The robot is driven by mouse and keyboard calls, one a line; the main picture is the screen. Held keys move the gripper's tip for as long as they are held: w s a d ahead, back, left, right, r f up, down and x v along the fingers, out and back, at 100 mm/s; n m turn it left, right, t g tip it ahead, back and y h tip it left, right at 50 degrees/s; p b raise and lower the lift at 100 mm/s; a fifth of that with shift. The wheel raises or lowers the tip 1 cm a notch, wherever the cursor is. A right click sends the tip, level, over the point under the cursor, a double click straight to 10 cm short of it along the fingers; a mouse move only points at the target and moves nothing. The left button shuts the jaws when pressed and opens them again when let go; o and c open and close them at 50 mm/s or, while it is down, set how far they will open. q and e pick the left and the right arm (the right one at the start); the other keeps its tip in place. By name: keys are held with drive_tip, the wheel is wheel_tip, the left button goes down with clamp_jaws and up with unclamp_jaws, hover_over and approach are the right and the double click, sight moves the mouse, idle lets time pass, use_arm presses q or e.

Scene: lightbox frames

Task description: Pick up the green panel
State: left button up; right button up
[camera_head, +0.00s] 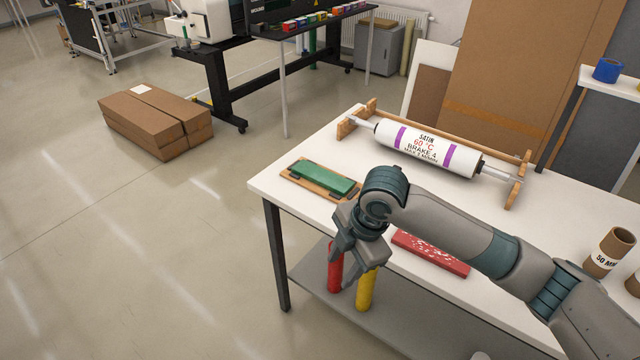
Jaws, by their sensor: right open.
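The green panel (322,178) is a flat, dark green block. It lies on a thin wooden board (294,180) near the left corner of the white table, with small dark pieces at its ends. My right gripper (347,272) is open and points down, in front of the table's near edge and nearer to me than the panel. It appears empty and apart from the panel. Red and yellow rolls show below its fingers, on the lower shelf. My left gripper is not in view.
A red speckled block (430,253) lies on the white table (268,184) beside my right forearm. A large white roll (428,149) rests in a wooden cradle behind. The red roll (335,268) and yellow roll (366,290) stand below. Cardboard tubes (609,254) stand at right.

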drive_tip(key=w+d+f+m+t+y, duration=0.1)
drive_tip(key=w+d+f+m, duration=0.15)
drive_tip(key=f+m, duration=0.75)
drive_tip(key=w+d+f+m+t+y, duration=0.15)
drive_tip(key=w+f, duration=0.25)
drive_tip(key=f, duration=1.3)
drive_tip(key=s+d+f+m+h+b, duration=0.1)
drive_tip(key=s+d+f+m, duration=0.15)
drive_tip(key=f, duration=0.35)
drive_tip(key=s+d+f+m+h, duration=0.1)
drive_tip(key=s+d+f, duration=0.2)
drive_tip(key=f, duration=0.3)
drive_tip(key=s+d+f+m+h, duration=0.15)
drive_tip(key=s+d+f, duration=0.35)
drive_tip(key=s+f, duration=0.6)
drive_tip(key=s+d+f+m+h, duration=0.1)
drive_tip(key=s+d+f+m, duration=0.25)
drive_tip(key=s+f, duration=0.65)
drive_tip(key=s+d+f+g, duration=0.1)
drive_tip(key=s+d+f, duration=0.1)
drive_tip(key=s, duration=1.2)
drive_tip(key=s+d+f+m+g+b, duration=0.1)
drive_tip(key=s+d+f, duration=0.1)
drive_tip(key=s, duration=1.2)
drive_tip(key=shift+s+d+f+m+h, duration=0.25)
drive_tip(key=shift+s+d+m+h, duration=0.05)
drive_tip(key=shift+d, duration=0.2)
